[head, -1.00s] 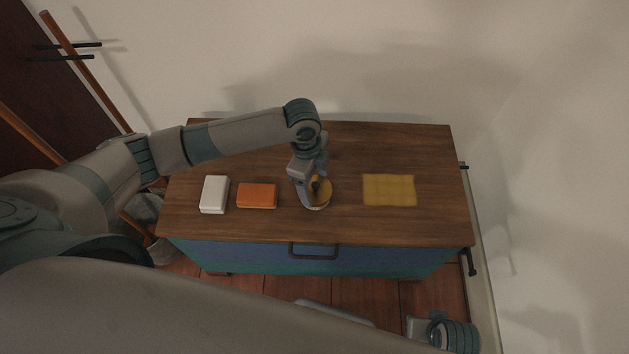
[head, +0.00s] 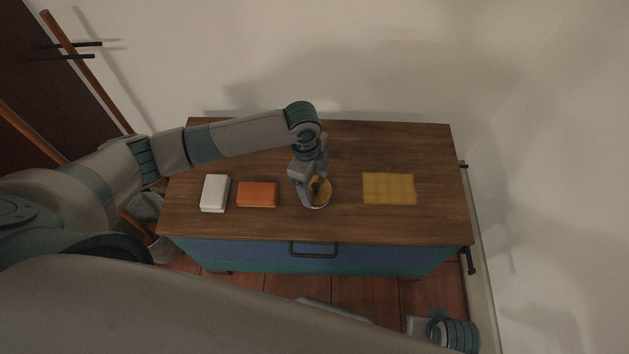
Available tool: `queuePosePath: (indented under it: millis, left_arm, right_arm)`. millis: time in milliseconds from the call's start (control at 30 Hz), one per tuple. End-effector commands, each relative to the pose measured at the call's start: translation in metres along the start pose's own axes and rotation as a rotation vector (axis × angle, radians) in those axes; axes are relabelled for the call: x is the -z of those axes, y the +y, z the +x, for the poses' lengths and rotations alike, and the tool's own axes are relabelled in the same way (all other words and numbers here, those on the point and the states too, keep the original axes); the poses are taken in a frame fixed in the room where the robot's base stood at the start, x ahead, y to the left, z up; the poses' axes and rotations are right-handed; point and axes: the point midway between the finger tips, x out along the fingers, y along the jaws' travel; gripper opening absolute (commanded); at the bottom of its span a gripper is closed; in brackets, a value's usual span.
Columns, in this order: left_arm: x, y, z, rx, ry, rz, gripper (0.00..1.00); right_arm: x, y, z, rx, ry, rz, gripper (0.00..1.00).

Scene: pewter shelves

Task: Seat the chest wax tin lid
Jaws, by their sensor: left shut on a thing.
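The wax tin lid (head: 325,188) is a yellow-brown disc with a dark knob in its middle. It lies at the top of the wax tin (head: 318,206), of which only a pale rim shows at the front edge. The tin stands on the wooden chest top. My left gripper (head: 314,188) points down over the lid and is shut on its knob. The gripper hides the left part of the lid, and I cannot tell whether the lid sits flush on the tin. My right arm shows in part at the lower right; its fingertips cannot be made out.
On the chest top (head: 420,145), a white box (head: 214,193) and an orange block (head: 257,195) lie left of the tin. A yellow cloth (head: 389,189) lies flat to the right. The chest has a blue drawer front with a dark handle (head: 314,250).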

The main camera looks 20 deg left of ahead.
Motion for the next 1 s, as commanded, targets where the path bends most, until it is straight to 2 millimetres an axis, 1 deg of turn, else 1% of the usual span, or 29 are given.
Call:
queuePosePath:
  millis: [533,1000]
  left_arm:
    - [0.0002,-0.0001,0.0,0.0,0.001,0.0,0.48]
    - [0.0003,0.0,0.0012,0.0,0.001,0.0,0.48]
  right_arm:
    - [0.0002,0.0,-0.0006,0.0,0.0,0.0,0.31]
    - [0.002,0.0001,-0.0077,0.0,0.0,0.0,0.31]
